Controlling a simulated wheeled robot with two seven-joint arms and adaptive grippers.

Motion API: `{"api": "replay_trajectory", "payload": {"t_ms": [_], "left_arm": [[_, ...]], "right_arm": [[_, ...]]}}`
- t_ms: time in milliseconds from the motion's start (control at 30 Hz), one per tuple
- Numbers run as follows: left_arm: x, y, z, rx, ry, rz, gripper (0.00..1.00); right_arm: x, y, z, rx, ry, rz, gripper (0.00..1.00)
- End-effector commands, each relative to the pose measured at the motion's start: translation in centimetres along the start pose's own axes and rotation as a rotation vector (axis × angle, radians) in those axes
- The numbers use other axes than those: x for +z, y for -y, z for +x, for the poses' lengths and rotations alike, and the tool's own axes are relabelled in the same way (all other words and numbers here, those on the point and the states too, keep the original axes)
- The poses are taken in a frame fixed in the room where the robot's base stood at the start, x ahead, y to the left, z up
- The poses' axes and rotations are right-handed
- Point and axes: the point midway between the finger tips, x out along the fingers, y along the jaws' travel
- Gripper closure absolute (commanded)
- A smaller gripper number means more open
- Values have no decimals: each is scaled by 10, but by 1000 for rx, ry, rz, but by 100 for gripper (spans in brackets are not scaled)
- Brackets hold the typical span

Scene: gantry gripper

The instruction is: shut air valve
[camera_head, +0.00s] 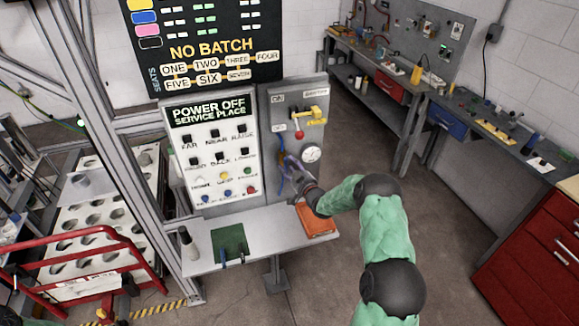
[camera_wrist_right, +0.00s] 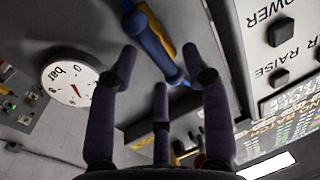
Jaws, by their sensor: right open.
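A grey side panel (camera_head: 275,105) carries a round pressure gauge (camera_head: 312,154) and a blue air pipe (camera_head: 281,165). The gauge also shows at the left of the right wrist view (camera_wrist_right: 70,79), marked in bar. There, a blue part (camera_wrist_right: 147,42) with a yellow lever-like strip (camera_wrist_right: 160,30) along it runs slantwise past the fingertips; I take it as the air valve. My right gripper (camera_head: 288,163) is at the panel, left of the gauge. In the right wrist view its fingers (camera_wrist_right: 158,65) are spread, with nothing between them. Contact cannot be told. My left gripper is out of view.
Above the gauge is a yellow fitting (camera_head: 312,116) with a red part (camera_head: 298,134) below it. A button panel (camera_head: 215,160) stands to the left. A grey shelf (camera_head: 265,240) below bears a green mat (camera_head: 229,241) and an orange item (camera_head: 316,220). Workbenches stand at right.

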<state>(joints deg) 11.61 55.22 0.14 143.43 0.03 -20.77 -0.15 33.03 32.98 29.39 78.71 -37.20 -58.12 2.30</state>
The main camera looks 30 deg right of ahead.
Motion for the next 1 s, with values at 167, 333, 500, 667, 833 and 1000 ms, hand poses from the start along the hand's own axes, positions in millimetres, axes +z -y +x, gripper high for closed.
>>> {"api": "replay_trajectory", "payload": {"t_ms": [167,333,500,667,833,1000], "left_arm": [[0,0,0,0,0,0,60],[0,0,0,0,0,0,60],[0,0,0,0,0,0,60],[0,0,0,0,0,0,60],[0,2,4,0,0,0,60],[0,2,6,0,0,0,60]], "right_arm": [[0,0,3,0,0,0,52],[0,0,3,0,0,0,54],[0,0,3,-1,1,0,100],[1,1,2,-2,2,1,100],[4,1,2,-3,0,18,100],[4,2,2,-3,-1,35,100]]}}
